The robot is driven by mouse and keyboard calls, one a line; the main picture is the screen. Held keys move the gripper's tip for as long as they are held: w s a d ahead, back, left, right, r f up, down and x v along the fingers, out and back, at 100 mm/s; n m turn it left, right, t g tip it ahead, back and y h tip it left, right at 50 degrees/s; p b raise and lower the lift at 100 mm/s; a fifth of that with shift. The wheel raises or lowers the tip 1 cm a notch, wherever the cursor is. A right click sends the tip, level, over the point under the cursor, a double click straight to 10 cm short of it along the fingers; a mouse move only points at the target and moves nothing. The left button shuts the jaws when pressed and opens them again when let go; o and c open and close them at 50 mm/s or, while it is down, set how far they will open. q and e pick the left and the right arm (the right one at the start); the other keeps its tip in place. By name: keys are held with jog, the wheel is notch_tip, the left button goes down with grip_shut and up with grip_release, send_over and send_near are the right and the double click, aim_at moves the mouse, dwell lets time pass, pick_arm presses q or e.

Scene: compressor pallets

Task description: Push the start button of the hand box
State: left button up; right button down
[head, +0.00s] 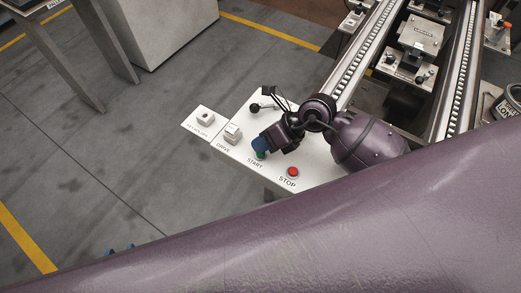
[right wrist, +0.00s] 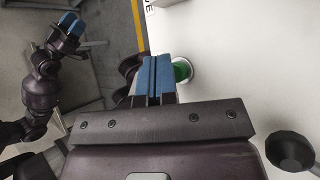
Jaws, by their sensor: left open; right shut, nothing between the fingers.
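The white hand box (head: 222,148) has a green start button (head: 260,155) above the label START. The button is partly covered by my right gripper (head: 260,145), which is shut with blue fingertips and empty. In the right wrist view the closed blue fingers (right wrist: 155,80) reach close beside the green button (right wrist: 182,70), overlapping its left edge. I cannot tell whether they touch it. My left gripper (head: 120,249) shows only its blue tips at the lower left of the head view. In the right wrist view the left gripper (right wrist: 70,26) is open and away from the box.
A red stop button (head: 292,172) sits right of the start button. Grey floor (head: 100,150) at left is clear.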

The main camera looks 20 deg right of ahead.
pick_arm(q)
jog(key=shift+s+f, duration=0.2)
jog(key=shift+f, duration=0.1)
pick_arm(e)
jog(key=shift+f, duration=0.55)
dwell(0.5)
pick_arm(q)
jog(key=shift+w+r, duration=0.1)
jog(key=shift+w+r+p, duration=0.2)
jog(key=shift+r+p, duration=0.15)
jog(key=shift+r, duration=0.25)
jog(key=shift+w+r+p, duration=0.15)
jog(key=shift+r+p, duration=0.15)
jog(key=shift+r, duration=0.25)
pick_arm(e)
jog(key=shift+r, duration=1)
jog(key=shift+r+p, duration=2.15)
jog(key=shift+r, duration=0.4)
pick_arm(q)
jog(key=shift+t, duration=0.3)
jog(key=r, duration=0.3)
jog(key=w+r, duration=0.1)
jog(key=r, duration=0.1)
jog(key=shift+r, duration=0.2)
pick_arm(e)
jog(key=shift+f, duration=0.1)
